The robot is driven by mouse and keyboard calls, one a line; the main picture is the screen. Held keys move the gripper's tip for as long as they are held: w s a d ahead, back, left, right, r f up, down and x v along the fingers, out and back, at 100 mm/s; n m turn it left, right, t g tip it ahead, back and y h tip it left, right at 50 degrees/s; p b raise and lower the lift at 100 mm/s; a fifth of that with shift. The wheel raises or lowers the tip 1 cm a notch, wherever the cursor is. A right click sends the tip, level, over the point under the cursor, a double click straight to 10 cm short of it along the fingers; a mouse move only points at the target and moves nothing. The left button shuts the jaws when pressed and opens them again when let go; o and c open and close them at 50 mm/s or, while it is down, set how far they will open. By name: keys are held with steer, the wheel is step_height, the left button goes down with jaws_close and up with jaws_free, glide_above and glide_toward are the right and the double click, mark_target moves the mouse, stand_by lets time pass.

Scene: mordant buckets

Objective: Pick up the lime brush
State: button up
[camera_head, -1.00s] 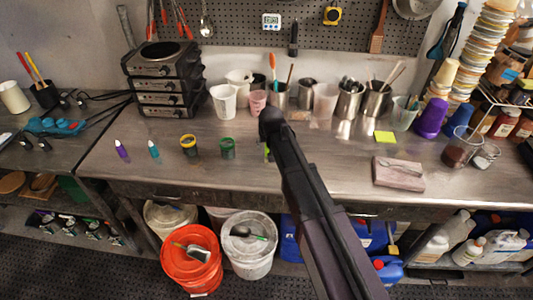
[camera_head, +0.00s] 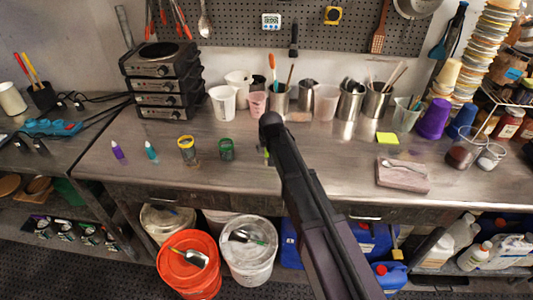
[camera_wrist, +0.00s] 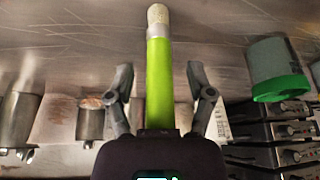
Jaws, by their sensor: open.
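The lime brush (camera_wrist: 160,85) has a bright lime handle, a metal ferrule and pale bristles. In the wrist view it runs up the middle, bristle end at the top. My gripper (camera_wrist: 158,73) is open, with one finger on each side of the handle. A gap shows between the handle and each finger, so it is not gripped. In the head view, my arm hides most of the brush and the gripper. Only a sliver of lime (camera_head: 267,157) shows beside the arm on the steel bench.
A green jar (camera_head: 226,149) and a yellow-rimmed jar (camera_head: 187,150) stand left of my arm on the bench (camera_head: 330,165). Cups and metal pots (camera_head: 350,102) line the back. A stone slab (camera_head: 402,176) lies to the right. Buckets (camera_head: 248,258) stand below the front edge.

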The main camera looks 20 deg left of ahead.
jaws_close()
stand_by(0.3)
steer(key=shift+r, duration=0.15)
steer(key=s+d+r+p, duration=0.2)
steer(key=s+d, duration=0.2)
steer(key=s, duration=0.2)
steer(key=s+d+r+p, duration=0.2)
steer(key=s+d+p, duration=0.1)
steer(key=s+d, duration=0.2)
steer(key=shift+s+d+r, duration=0.15)
steer(key=shift+s+r, duration=0.2)
steer(key=shift+s, duration=0.7)
steer(key=shift+w+d, duration=0.1)
stand_by(0.5)
